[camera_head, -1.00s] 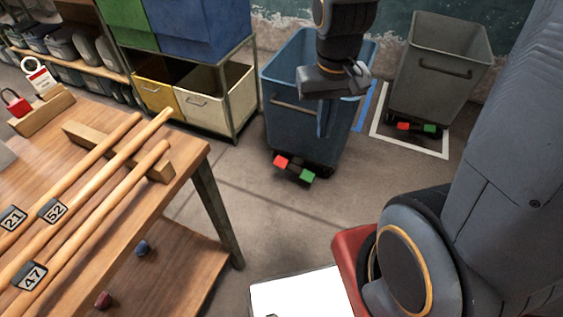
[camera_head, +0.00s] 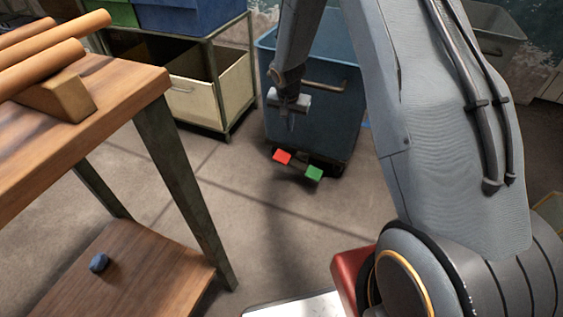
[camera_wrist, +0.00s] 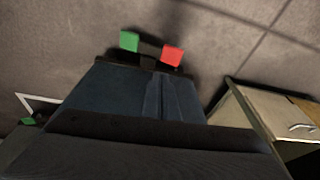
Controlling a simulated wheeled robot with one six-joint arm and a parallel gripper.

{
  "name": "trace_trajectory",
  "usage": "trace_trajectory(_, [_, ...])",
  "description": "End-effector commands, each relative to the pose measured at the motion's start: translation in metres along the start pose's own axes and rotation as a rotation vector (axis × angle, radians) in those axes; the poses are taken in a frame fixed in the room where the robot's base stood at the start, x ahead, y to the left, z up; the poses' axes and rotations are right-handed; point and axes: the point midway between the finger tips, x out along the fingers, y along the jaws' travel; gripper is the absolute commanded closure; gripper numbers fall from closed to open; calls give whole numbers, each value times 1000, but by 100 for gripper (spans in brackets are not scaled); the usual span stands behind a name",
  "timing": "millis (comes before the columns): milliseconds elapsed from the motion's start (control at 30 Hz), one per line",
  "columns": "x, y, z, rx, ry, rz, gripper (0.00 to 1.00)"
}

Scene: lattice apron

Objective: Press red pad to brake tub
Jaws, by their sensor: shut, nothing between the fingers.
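The blue tub (camera_head: 335,118) stands on the floor near the middle of the head view. A red pad (camera_head: 282,157) and a green pad (camera_head: 314,174) stick out low at its front, red on the left. In the wrist view the red pad (camera_wrist: 172,55) is right of the green pad (camera_wrist: 129,41), both at the edge of the tub (camera_wrist: 115,95). My gripper (camera_head: 291,122) is shut and empty, pointing down in front of the tub's front left side, above the red pad and apart from it.
A wooden workbench (camera_head: 120,95) with a lower shelf (camera_head: 150,270) stands at the left. A rack with a cream bin (camera_head: 200,100) stands left of the tub. A grey tub (camera_head: 492,32) is behind my arm. The floor before the blue tub is clear.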

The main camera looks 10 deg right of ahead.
Motion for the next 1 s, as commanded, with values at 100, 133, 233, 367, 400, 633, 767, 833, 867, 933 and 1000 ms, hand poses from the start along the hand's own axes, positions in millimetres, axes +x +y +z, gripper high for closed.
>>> trace_trajectory(100, [57,-13,-6,38,13,-11,100])
trace_trajectory(133, [66,-16,-7,46,15,-14,100])
trace_trajectory(233, [87,-21,-9,65,22,-20,100])
trace_trajectory(367, [97,-24,-12,78,27,-25,100])
trace_trajectory(400, [98,-25,-12,79,27,-26,100])
trace_trajectory(633, [96,-24,-12,80,27,-26,100])
trace_trajectory(767, [100,-24,-11,80,27,-25,100])
trace_trajectory(833, [105,-24,-11,79,26,-25,100])
trace_trajectory(867, [109,-24,-11,79,26,-25,100])
trace_trajectory(933, [119,-25,-12,79,27,-25,100])
trace_trajectory(1000, [132,-24,-12,80,25,-24,100])
